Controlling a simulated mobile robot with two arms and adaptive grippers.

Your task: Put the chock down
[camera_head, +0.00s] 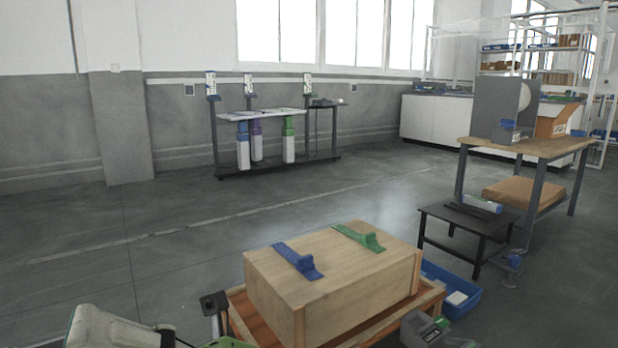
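Each has a flat strip and a raised end. No gripper touches either piece. Part of my white and green arm (105,328) shows at the bottom left. I can make out no gripper fingers in this view, and nothing held shows.
The box stands in a wooden tray or cart (378,328). A blue bin (452,290) and a small black table (470,222) are to its right. A wooden-topped workbench (530,147) stands beyond. A rack (275,168) with columns is at the back. Open floor lies left.

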